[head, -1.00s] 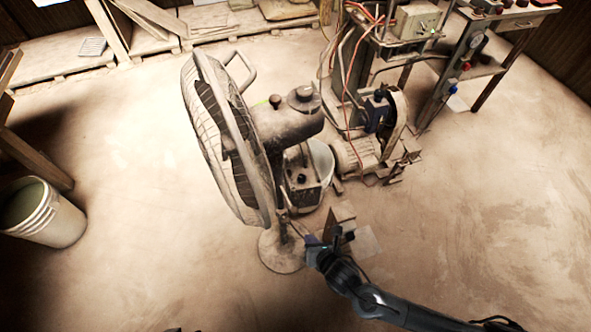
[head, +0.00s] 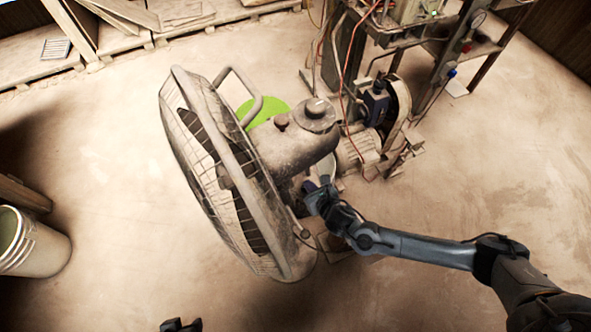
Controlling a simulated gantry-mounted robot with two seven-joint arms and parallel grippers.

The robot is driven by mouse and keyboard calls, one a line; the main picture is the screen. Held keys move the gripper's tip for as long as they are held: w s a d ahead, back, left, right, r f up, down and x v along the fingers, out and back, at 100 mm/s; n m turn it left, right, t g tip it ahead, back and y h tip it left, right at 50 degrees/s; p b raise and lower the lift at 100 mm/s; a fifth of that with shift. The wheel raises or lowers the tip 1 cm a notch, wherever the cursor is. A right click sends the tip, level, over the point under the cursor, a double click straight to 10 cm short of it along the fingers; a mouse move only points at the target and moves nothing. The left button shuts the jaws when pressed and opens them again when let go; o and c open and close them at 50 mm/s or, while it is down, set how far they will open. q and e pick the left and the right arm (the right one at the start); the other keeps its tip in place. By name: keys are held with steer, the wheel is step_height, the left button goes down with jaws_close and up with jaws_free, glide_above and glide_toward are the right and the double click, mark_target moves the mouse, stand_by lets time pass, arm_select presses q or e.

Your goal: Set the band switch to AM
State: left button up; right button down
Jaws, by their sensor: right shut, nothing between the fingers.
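I cannot make out a band switch or any AM marking. A dusty pedestal fan (head: 225,170) stands in the middle, its round caged head tilted and facing left. Its motor housing (head: 290,145) has knobs on top. My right gripper (head: 309,188) is shut and empty, just below the motor housing, close to the fan's post. Whether it touches anything there is hidden. The housing and my arm cover most of what lies behind the gripper. A dark part of what looks like my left gripper (head: 181,325) shows at the bottom edge; its fingers are unclear.
A bright green round thing (head: 264,112) shows behind the fan's handle. A press frame with a motor (head: 357,148) and hanging red wires stands at the upper right. A bucket (head: 38,245) stands at the left edge. The floor at right is clear.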

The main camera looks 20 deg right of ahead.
mark_target(298, 179)
steer(key=shift+s+f, duration=0.1)
steer(key=shift+s, duration=0.05)
steer(key=shift+w+f+b, duration=0.3)
steer(key=shift+w+b, duration=0.05)
steer(key=shift+w, duration=0.2)
steer(key=b+x, duration=0.3)
steer(key=x, duration=0.4)
steer(key=shift+w+f, duration=0.1)
steer(key=shift+b+x, duration=0.45)
steer(key=shift+x, duration=0.3)
